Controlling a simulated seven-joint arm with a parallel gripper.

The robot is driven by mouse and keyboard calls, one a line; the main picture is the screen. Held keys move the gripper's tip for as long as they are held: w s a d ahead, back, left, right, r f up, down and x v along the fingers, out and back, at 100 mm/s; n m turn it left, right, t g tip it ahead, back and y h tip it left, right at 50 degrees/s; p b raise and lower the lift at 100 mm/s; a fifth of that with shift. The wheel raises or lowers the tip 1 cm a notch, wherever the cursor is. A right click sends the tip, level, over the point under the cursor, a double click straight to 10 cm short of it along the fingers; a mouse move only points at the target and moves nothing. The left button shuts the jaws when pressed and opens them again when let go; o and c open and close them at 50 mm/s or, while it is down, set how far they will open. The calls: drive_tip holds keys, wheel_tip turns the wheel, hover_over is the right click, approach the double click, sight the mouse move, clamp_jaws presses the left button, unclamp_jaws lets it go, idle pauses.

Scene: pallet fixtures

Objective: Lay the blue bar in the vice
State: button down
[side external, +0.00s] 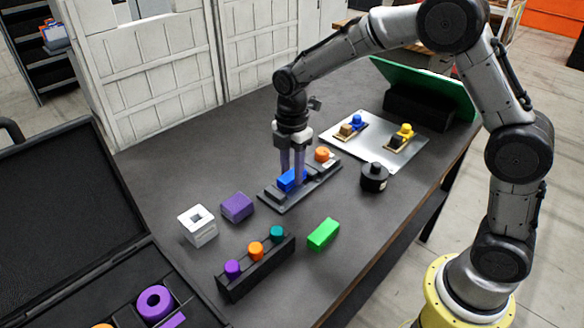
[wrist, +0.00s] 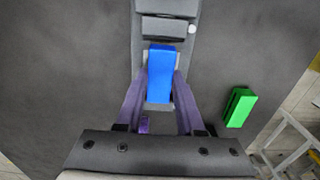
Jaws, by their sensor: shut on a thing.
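The blue bar (side external: 288,181) is between the two purple fingers of my gripper (side external: 292,174), which is shut on it. The dark vice (side external: 274,199) lies on the table under my gripper, a long base with an orange knob (side external: 322,154) at its far right end. In the wrist view the bar (wrist: 161,72) is held between the fingertips, lengthwise along the vice (wrist: 165,27), with a raised dark jaw just beyond its far end. The bar is over the vice's bed; whether it touches the bed I cannot tell. The fingers hide part of the bar in the side view.
A purple block (side external: 237,207), a white holed cube (side external: 197,226), a peg rack (side external: 255,272) and a green block (side external: 323,233) stand nearby. A black cylinder (side external: 374,178) is close right of the vice. A metal plate (side external: 398,157) with two small clamps lies behind.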

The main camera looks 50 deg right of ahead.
drive_tip(key=shift+f, duration=0.55)
drive_tip(key=shift+c, duration=0.2)
unclamp_jaws()
idle(0.4)
drive_tip(key=shift+r, duration=4.5)
drive_tip(key=shift+r, duration=0.1)
